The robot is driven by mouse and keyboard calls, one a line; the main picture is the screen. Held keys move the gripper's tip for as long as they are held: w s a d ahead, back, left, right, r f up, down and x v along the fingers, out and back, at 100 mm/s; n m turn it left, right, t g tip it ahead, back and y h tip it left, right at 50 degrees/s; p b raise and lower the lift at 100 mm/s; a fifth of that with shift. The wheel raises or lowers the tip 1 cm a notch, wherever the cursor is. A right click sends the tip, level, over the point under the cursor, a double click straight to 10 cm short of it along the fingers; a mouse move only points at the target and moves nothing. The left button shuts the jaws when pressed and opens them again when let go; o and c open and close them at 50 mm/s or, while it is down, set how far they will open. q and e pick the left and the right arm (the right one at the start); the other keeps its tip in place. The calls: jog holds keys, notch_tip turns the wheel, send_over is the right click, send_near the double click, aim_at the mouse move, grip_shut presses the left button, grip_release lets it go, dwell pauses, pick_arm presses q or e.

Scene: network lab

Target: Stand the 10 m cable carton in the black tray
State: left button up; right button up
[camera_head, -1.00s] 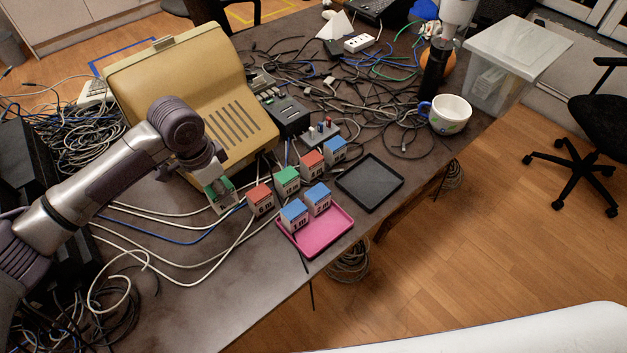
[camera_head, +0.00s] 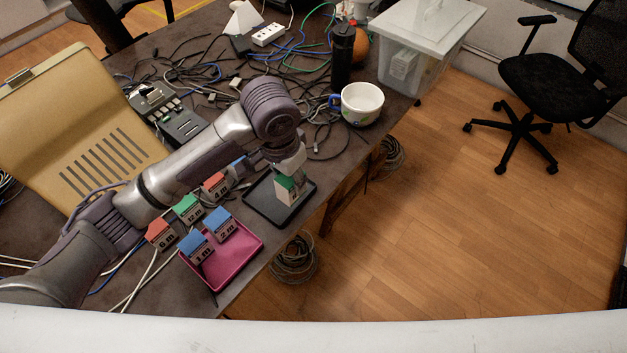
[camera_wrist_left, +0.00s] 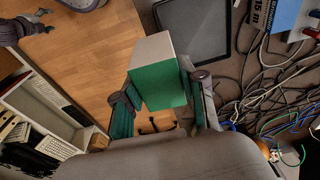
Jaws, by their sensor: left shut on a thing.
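My left gripper (camera_head: 287,160) is shut on a white carton with a green top (camera_head: 288,189), held upright over the black tray (camera_head: 262,212) in the head view. Its label is too small to read. I cannot tell whether its base touches the tray floor. In the left wrist view the green top of the carton (camera_wrist_left: 160,87) sits between the fingers of my left gripper (camera_wrist_left: 160,105), and the tray (camera_wrist_left: 192,30) shows beyond it. My right gripper (camera_wrist_left: 44,21) appears small at the upper left of the wrist view, its fingers apart and empty.
A pink tray (camera_head: 240,262) holds two blue-topped cartons (camera_head: 197,246). Beside it stand a red-topped carton (camera_head: 161,234), a green-topped carton (camera_head: 188,208) and another red one (camera_head: 215,186). A blue-topped carton (camera_head: 238,166) is partly behind my arm. A mug (camera_head: 360,103) and loose cables lie beyond.

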pick_arm(q)
jog(key=shift+w+d, duration=0.15)
jog(key=shift+d, duration=0.35)
jog(key=shift+w+a+f, duration=0.15)
jog(key=shift+w+a, duration=0.05)
jog(key=shift+w+a+f+p, duration=0.25)
jog(key=shift+w+a+f, duration=0.6)
jog(key=shift+a+f, duration=0.85)
jog(key=shift+w+a+f+p, duration=0.25)
jog(key=shift+w+a+f, duration=0.55)
jog(key=shift+a+f, duration=0.85)
jog(key=shift+w+a+f+p, duration=0.25)
jog(key=shift+w+a+f, duration=0.6)
jog(key=shift+a+f, duration=0.85)
pick_arm(e)
jog(key=shift+s+a+r, duration=0.1)
jog(key=shift+a+r, duration=0.1)
jog(key=shift+r, duration=0.6)
pick_arm(q)
jog(key=shift+d+f, duration=0.2)
jog(key=shift+f, duration=0.1)
jog(key=o, duration=1.2)
